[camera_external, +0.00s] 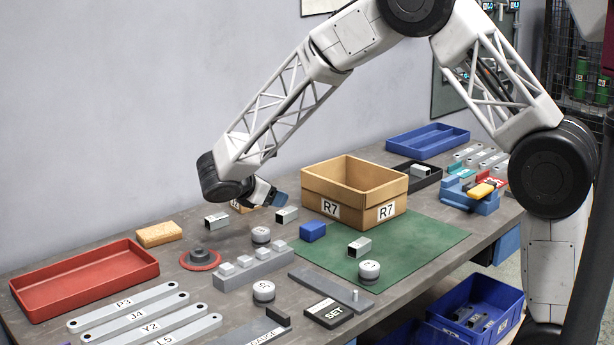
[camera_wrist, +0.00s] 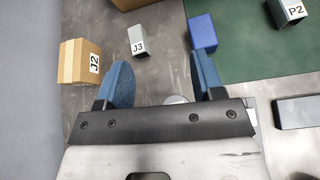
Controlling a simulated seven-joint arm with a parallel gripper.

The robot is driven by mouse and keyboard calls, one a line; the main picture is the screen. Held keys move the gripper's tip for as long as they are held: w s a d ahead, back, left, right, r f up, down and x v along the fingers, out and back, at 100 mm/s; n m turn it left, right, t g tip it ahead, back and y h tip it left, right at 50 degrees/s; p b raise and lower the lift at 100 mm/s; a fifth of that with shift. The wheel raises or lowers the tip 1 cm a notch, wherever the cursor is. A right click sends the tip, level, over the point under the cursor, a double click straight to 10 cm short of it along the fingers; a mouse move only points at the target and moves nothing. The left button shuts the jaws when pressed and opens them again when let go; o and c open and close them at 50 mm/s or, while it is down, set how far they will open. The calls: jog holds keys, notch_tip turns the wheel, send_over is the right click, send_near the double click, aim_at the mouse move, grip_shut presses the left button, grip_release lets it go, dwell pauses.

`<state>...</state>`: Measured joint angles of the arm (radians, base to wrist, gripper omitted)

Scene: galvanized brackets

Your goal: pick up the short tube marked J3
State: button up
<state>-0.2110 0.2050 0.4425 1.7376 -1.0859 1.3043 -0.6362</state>
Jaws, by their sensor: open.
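The short tube marked J3 (camera_wrist: 139,40) is a small grey hollow square tube lying on the bench. It lies beyond my fingertips in the wrist view, a little left of the midline between them. In the external view, the grey tube (camera_external: 287,215) between my gripper and the blue block appears to be the same one; its label is not readable there. My gripper (camera_wrist: 162,65) has its two blue fingers spread wide with nothing between them. In the external view my gripper (camera_external: 272,197) is above the bench, behind and slightly left of that tube.
A small cardboard box marked J2 (camera_wrist: 78,62) stands left of the tube. A blue block (camera_wrist: 202,33) stands to its right. A tube marked P2 (camera_wrist: 288,12) is on the green mat (camera_external: 425,238). The large R7 box (camera_external: 328,186) stands close behind. Another grey tube (camera_external: 217,221) lies left.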

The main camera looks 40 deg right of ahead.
jog(key=w+f+n, duration=0.1)
jog(key=w+a+f+h, duration=0.1)
jog(key=w+f, duration=0.1)
jog(key=w+a+f+n+t, duration=0.1)
jog(key=w+f, duration=0.1)
jog(key=shift+w+a+f+n, duration=0.15)
jog(key=shift+n, duration=0.15)
send_near(286, 210)
jog(key=shift+f+x, duration=0.2)
jog(key=shift+x, duration=1.05)
jog(key=shift+f, duration=0.1)
jog(key=shift+x, duration=2.45)
jog(key=shift+c, duration=0.4)
jog(key=c, duration=0.9)
jog(key=shift+r, duration=0.2)
jog(key=shift+c, duration=0.2)
